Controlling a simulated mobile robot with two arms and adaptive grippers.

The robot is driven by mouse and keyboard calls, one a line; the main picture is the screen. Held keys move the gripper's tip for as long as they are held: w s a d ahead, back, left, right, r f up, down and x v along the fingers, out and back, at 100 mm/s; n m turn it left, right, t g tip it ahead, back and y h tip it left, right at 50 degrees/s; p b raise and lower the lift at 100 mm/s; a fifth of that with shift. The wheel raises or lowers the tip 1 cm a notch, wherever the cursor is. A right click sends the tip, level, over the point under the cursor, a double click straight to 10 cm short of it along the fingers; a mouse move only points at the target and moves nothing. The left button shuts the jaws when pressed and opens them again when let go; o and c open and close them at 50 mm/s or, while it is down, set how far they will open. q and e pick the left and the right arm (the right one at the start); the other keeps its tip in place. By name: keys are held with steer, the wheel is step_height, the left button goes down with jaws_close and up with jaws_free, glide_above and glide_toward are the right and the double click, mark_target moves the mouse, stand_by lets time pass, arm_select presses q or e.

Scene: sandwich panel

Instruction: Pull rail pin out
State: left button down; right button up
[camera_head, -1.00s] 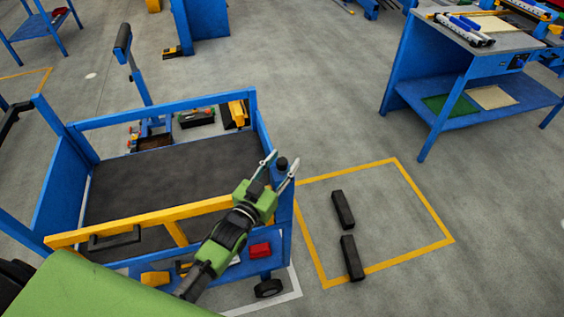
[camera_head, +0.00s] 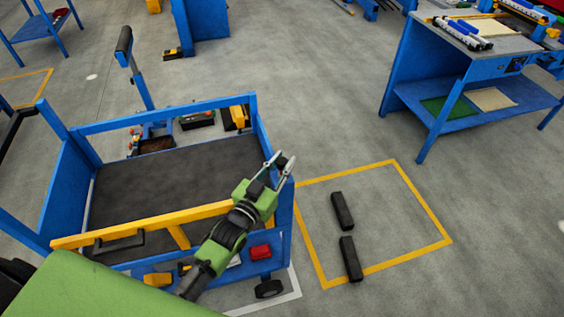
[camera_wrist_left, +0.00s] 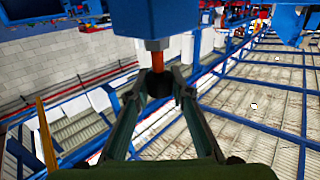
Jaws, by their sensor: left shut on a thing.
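The rail pin shows in the left wrist view as a black knob (camera_wrist_left: 158,85) with a short orange shaft (camera_wrist_left: 158,61) between it and a blue post (camera_wrist_left: 150,20). In the head view the dark knob (camera_head: 281,161) is at the right front corner of the blue cart, partly hidden by the fingers. My left gripper (camera_head: 279,163) is shut on the knob; its two fingers close on it from both sides in the left wrist view (camera_wrist_left: 159,88). The yellow rail (camera_head: 140,225) runs along the cart's near side. My right gripper is not in view.
The blue cart (camera_head: 66,205) has a dark flat deck (camera_head: 170,180). Two black blocks (camera_head: 342,210) (camera_head: 350,258) lie on the floor inside a yellow outline right of the cart. A blue workbench (camera_head: 425,75) stands at the upper right. The floor between is clear.

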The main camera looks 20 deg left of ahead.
arm_select(q)
steer(key=c, duration=1.8)
jaws_free()
steer(key=shift+r, duration=0.4)
steer(key=shift+f, duration=0.1)
steer(key=shift+s+a+f, duration=0.1)
steer(key=shift+s+f, duration=0.05)
steer(key=shift+s, duration=0.35)
steer(key=s, duration=0.3)
steer(key=s+a, duration=0.1)
steer(key=s, duration=0.3)
steer(key=s+a, duration=0.1)
steer(key=s, duration=0.2)
steer(key=shift+s, duration=0.4)
